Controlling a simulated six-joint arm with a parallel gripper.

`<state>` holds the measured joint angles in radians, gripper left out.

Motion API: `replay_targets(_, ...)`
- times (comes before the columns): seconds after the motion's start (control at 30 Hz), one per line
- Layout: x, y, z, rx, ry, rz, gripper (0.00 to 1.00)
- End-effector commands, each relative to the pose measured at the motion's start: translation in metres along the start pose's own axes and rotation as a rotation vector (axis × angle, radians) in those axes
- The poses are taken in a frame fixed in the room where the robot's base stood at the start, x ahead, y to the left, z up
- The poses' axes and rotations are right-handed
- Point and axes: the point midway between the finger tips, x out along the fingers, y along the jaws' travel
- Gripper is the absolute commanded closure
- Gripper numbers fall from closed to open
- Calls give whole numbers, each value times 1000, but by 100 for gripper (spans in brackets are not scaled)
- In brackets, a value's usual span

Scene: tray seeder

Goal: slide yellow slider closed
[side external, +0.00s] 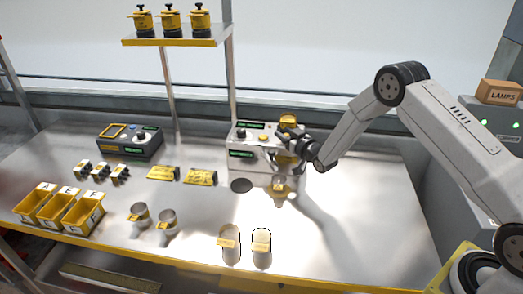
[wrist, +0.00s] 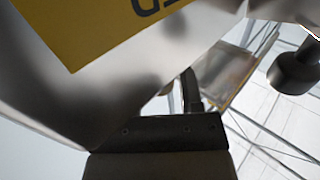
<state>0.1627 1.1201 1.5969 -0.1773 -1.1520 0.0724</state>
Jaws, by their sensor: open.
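A metal seeder unit (side external: 250,158) with green displays stands at the back of the bench. A metal hopper (side external: 290,172) is at its right side, tapering down to a narrow outlet. A small yellow part (side external: 279,187) shows on the lower hopper; I cannot tell if it is the slider or how far it is closed. My gripper (side external: 283,146) is open, close to the upper hopper, and partly hides it. Contact cannot be told. In the wrist view, a metal wall with a yellow lettered plate (wrist: 100,28) fills the upper left, very close to my gripper (wrist: 188,92).
Two metal cups (side external: 167,221), yellow bins (side external: 60,210) and a dark control box (side external: 130,143) are left. The bench's right side (side external: 375,215) is clear.

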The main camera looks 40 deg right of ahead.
Motion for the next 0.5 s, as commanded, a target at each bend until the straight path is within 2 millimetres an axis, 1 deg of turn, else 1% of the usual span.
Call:
replay_targets(0.2,10,0,0,0,-1,0,54)
replay_targets(0.5,12,0,0,0,-1,0,54)
